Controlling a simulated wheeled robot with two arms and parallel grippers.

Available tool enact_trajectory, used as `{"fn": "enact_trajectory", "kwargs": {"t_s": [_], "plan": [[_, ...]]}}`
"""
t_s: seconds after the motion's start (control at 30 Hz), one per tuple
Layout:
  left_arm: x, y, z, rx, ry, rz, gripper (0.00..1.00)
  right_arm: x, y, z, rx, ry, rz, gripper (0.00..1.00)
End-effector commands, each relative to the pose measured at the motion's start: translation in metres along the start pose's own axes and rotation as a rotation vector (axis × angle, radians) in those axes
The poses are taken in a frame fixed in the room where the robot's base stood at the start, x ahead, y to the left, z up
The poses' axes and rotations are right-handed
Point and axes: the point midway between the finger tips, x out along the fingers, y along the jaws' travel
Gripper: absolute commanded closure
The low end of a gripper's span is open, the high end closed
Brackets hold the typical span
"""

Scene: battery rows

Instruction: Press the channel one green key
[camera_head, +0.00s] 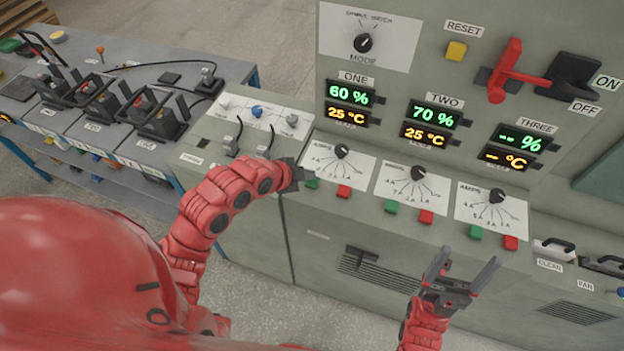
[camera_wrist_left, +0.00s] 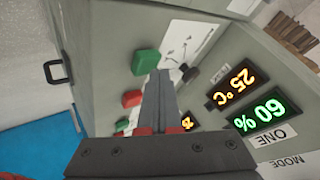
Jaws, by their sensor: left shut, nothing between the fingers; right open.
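The channel one green key (camera_head: 312,183) sits at the left of the front ledge, below the ONE dial (camera_head: 341,151), with the channel one red key (camera_head: 344,192) to its right. My left gripper (camera_head: 300,174) is shut and empty, right by the green key and partly covering it. In the left wrist view the green key (camera_wrist_left: 146,62) shows just left of the shut fingertips (camera_wrist_left: 162,78), with the red key (camera_wrist_left: 131,98) below it. Whether the fingertips touch the key I cannot tell. My right gripper (camera_head: 463,270) is open and empty, in front of the cabinet.
The ONE display (camera_head: 348,94) reads 60 % and 25 °C. Channels two and three have their own green keys (camera_head: 391,207) (camera_head: 475,233) and red keys (camera_head: 426,216) (camera_head: 510,242). A red lever (camera_head: 506,70) stands on the upper panel. A bench with batteries (camera_head: 150,115) is at left.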

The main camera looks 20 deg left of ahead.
Motion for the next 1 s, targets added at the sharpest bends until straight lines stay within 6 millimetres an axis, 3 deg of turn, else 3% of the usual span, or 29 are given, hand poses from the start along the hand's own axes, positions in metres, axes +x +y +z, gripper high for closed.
{"fn": "enact_trajectory", "kwargs": {"t_s": [1.0], "plan": [[0.0062, 0.0047, 0.0046, -0.001, 0.000, 0.001, 1.00, -0.0078, -0.0004, 0.0013, 0.000, 0.000, 0.000, 0.19]]}}
